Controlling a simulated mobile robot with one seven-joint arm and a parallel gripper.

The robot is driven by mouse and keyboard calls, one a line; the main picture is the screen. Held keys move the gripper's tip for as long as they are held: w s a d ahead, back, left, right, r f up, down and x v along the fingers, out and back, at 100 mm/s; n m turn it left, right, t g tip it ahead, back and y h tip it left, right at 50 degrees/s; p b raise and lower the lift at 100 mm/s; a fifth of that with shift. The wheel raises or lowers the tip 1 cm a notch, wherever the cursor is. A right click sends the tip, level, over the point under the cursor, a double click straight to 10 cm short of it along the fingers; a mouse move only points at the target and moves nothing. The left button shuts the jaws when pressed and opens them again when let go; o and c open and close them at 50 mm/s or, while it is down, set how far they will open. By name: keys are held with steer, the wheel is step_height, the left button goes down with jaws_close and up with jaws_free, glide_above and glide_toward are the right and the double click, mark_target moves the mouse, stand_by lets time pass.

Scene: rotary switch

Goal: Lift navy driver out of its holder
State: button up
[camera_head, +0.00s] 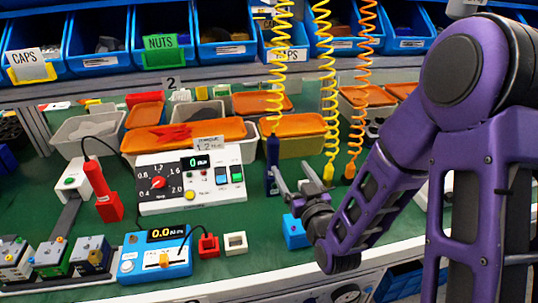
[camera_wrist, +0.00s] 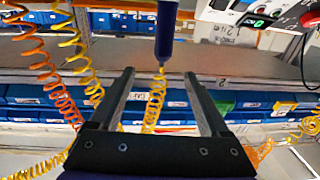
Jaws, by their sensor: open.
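The navy driver (camera_head: 272,158) stands upright below a yellow coiled cord, just right of the console in the head view. Its lower part sits in a dark holder (camera_head: 272,187), though the join is hard to make out. My gripper (camera_head: 290,175) is open beside the driver, on its right in the head view. In the upside-down wrist view, the driver (camera_wrist: 166,32) shows beyond the open fingers (camera_wrist: 160,73), in line with the gap between them. I see no contact between fingers and driver. The holder is not clear in the wrist view.
A console (camera_head: 190,180) with a red dial stands left of the driver. Yellow (camera_head: 328,172) and orange (camera_head: 349,170) tools hang to the right. A blue block (camera_head: 295,232) lies below my gripper. A red driver (camera_head: 98,180) stands at left. Bins line the back.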

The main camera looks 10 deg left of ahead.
mark_target(273, 149)
steer(key=x, duration=0.7)
steer(key=a+f+x, duration=0.1)
steer(key=x, duration=0.2)
steer(key=shift+a, duration=0.3)
steer(key=shift+d+p+x, duration=0.15)
steer(key=shift+p+x, duration=0.05)
steer(key=shift+x, duration=1.25)
steer(key=shift+d+p+x, duration=0.15)
steer(key=shift+x, duration=1.25)
steer(key=shift+w, duration=0.15)
jaws_close()
